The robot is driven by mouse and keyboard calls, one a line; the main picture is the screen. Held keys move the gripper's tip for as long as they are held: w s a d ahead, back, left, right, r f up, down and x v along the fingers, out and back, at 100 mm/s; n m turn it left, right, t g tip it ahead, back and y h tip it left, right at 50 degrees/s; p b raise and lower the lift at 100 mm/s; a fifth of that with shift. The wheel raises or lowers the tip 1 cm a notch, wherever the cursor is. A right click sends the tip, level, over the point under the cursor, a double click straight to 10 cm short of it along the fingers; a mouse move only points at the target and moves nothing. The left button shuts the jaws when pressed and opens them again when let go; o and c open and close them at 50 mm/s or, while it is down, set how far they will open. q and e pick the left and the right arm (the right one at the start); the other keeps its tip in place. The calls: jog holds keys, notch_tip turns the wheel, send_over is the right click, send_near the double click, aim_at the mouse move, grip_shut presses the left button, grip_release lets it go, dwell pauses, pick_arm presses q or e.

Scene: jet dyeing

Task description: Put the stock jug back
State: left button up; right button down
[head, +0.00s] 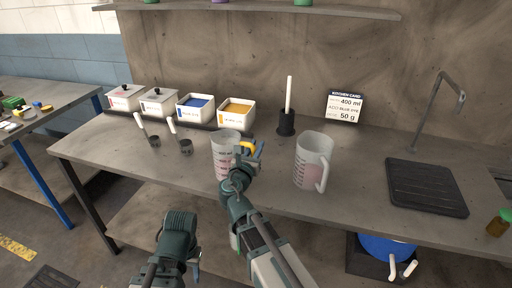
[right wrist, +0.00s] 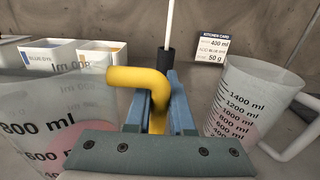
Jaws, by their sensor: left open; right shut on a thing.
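The clear measuring jug with a yellow handle (head: 222,160), which I take as the stock jug, is at the bench's front edge, left of centre. My right gripper (head: 249,152) is shut on its yellow handle. The right wrist view shows the handle (right wrist: 140,78) between the blue fingers and the jug wall (right wrist: 40,125) at left. I cannot tell whether its base touches the bench. A second jug, with a white handle (head: 309,162), stands to the right with pink liquid low inside. My left gripper (head: 196,268) is low in front of the bench; its fingers barely show.
Four lidded or open dye boxes (head: 194,109) line the back left. Two scoops (head: 185,146) lie before them. A black holder with a white rod (head: 286,122) and a card (head: 344,107) stand behind. A black mat (head: 426,187) lies right, below a tap (head: 437,105).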

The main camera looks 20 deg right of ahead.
jog(key=w+d+f+b, duration=0.4)
jog(key=w+d, duration=0.1)
jog(key=w, duration=0.5)
jog(key=shift+d+f, duration=0.35)
jog(key=shift+d, duration=0.05)
jog(key=shift+w+f+b, duration=0.1)
jog(key=shift+b, duration=0.25)
jog(key=c, duration=0.8)
grip_release()
